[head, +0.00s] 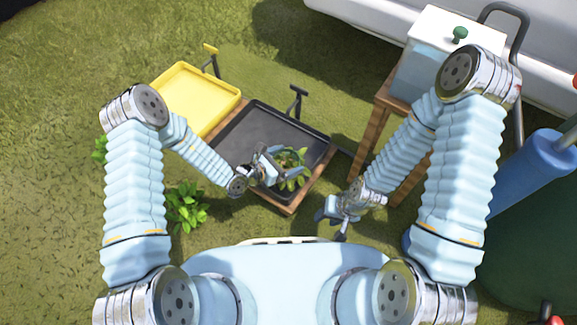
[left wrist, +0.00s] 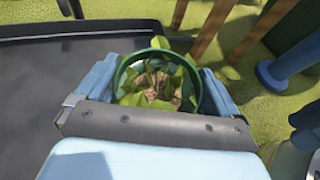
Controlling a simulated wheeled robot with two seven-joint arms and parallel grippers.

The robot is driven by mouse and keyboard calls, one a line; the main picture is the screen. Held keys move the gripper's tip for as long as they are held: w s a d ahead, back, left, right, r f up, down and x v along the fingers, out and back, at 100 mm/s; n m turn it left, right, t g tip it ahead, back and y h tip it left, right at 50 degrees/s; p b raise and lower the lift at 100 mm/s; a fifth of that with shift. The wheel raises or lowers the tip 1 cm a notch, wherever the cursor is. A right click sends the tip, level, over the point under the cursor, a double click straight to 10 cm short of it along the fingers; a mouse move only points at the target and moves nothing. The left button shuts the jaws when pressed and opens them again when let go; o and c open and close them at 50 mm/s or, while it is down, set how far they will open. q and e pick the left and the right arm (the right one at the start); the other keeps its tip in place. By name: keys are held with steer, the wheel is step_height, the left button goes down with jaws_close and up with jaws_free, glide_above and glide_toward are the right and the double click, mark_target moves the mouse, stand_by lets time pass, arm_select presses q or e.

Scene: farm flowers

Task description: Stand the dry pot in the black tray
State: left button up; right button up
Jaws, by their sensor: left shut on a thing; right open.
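The dry pot (left wrist: 122,68) is a green round pot with a leafy plant and pale brown soil, seen from above in the left wrist view. My left gripper (left wrist: 155,90) is shut on it, one finger on each side. In the head view the plant (head: 292,172) shows at my left gripper (head: 275,165), over the near right part of the black tray (head: 245,135). I cannot tell whether the pot's base touches the tray. The pot looks roughly upright. My right gripper (head: 335,215) is open and empty, low to the right of the tray.
A yellow tray (head: 195,97) lies left of the black tray, both on a wooden stand. A leafy plant (head: 187,207) is on the grass at the near left. A wooden table (head: 385,100) with a water box (head: 425,65) stands right. The rest of the black tray looks bare.

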mark_target(287, 165)
arm_select(q)
steer(key=shift+w+d+f, duration=0.3)
steer(key=shift+f, duration=0.2)
steer(key=shift+w+d+f+b, duration=0.15)
steer(key=shift+f+b, duration=0.1)
steer(key=shift+f, duration=0.65)
steer(key=shift+w+f+b, duration=0.1)
steer(key=shift+f+b, duration=0.15)
steer(key=shift+f, duration=0.6)
steer(key=shift+f, duration=0.15)
steer(key=o, duration=0.9)
steer(key=shift+s+a+r, duration=0.2)
steer(key=shift+a+r, duration=0.1)
steer(key=p+v, duration=0.2)
steer(key=v, duration=0.9)
steer(key=shift+s+a+r, duration=0.1)
